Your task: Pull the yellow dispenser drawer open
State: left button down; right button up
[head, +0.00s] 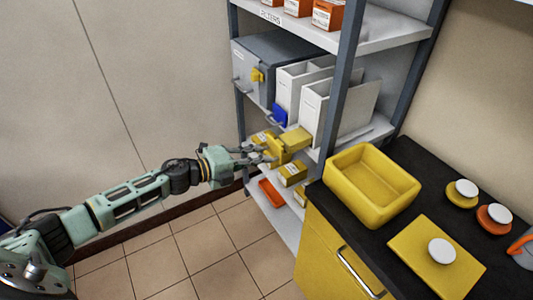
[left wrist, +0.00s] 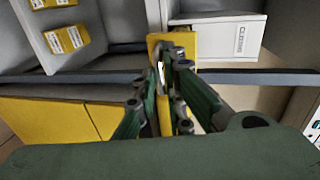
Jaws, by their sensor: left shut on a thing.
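The yellow dispenser drawer (head: 295,138) sits at the foot of the white upright holders on the middle shelf, and its yellow front faces my left gripper (head: 262,153). The gripper reaches in from the left and is shut on the drawer's front. In the left wrist view the yellow drawer (left wrist: 158,42) shows just beyond the fingers (left wrist: 170,75), which are closed around a light handle-like piece on it. How far the drawer stands out is hard to tell. My right gripper is not in view.
Yellow boxes (head: 292,173) and an orange one (head: 271,192) are on the lower shelf. A dark counter holds a yellow bin (head: 372,185). Floor in front of the shelf is free.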

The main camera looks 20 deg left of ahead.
pick_arm(q)
jog(key=shift+s+a+f, duration=0.15)
jog(key=shift+s, duration=0.15)
jog(key=c, duration=1.9)
grip_release()
jog(key=shift+w, duration=0.1)
jog(key=shift+o, duration=0.2)
jog(key=v, duration=1.2)
